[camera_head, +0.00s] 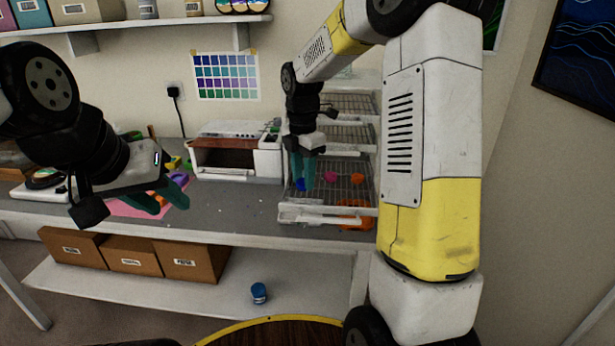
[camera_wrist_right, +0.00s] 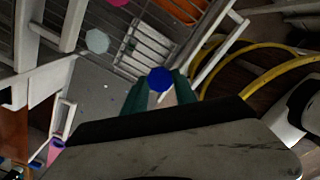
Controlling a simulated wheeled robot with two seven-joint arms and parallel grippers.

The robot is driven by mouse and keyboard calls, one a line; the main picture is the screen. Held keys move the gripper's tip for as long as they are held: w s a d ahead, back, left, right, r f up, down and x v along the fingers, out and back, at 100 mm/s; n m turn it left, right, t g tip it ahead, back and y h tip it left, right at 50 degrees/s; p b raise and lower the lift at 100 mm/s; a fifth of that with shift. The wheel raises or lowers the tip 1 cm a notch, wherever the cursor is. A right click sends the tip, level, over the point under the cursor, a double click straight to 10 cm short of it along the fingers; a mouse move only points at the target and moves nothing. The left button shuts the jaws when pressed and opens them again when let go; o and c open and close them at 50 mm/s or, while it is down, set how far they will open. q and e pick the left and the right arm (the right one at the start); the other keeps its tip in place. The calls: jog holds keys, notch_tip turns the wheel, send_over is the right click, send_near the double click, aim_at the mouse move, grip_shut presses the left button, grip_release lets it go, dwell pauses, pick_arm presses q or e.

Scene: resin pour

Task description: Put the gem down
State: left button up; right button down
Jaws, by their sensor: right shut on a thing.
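A dark blue faceted gem (camera_wrist_right: 160,79) is held between the teal fingertips of my right gripper (camera_wrist_right: 158,92). In the head view the blue gem (camera_head: 300,185) shows under the right gripper (camera_head: 302,172), at the left part of a pulled-out wire rack shelf (camera_head: 318,196). I cannot tell whether it touches the wire. A pink gem (camera_head: 331,177) and an orange gem (camera_head: 357,179) lie on that shelf to its right. My left gripper (camera_head: 157,200) is over the pink mat (camera_head: 125,209), its teal fingers apart, with nothing seen between them.
More wire shelves (camera_head: 352,134) rise behind. An orange item (camera_head: 355,212) sits lower at the shelf's front right. A white box-shaped machine (camera_head: 237,150) stands left of the rack. The grey worktop (camera_head: 235,205) is mostly clear between mat and rack. A pale gem-like piece (camera_wrist_right: 97,41) shows in the wrist view.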

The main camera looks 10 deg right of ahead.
aim_at(315, 194)
jog(key=w+d, duration=0.1)
jog(key=d, duration=0.1)
jog(key=w+d, duration=0.1)
jog(key=shift+w+d+f, duration=0.3)
jog(key=shift+d, duration=0.1)
jog(key=shift+f, duration=1.7)
jog(key=c, duration=1)
grip_release()
jog(key=shift+f, duration=0.1)
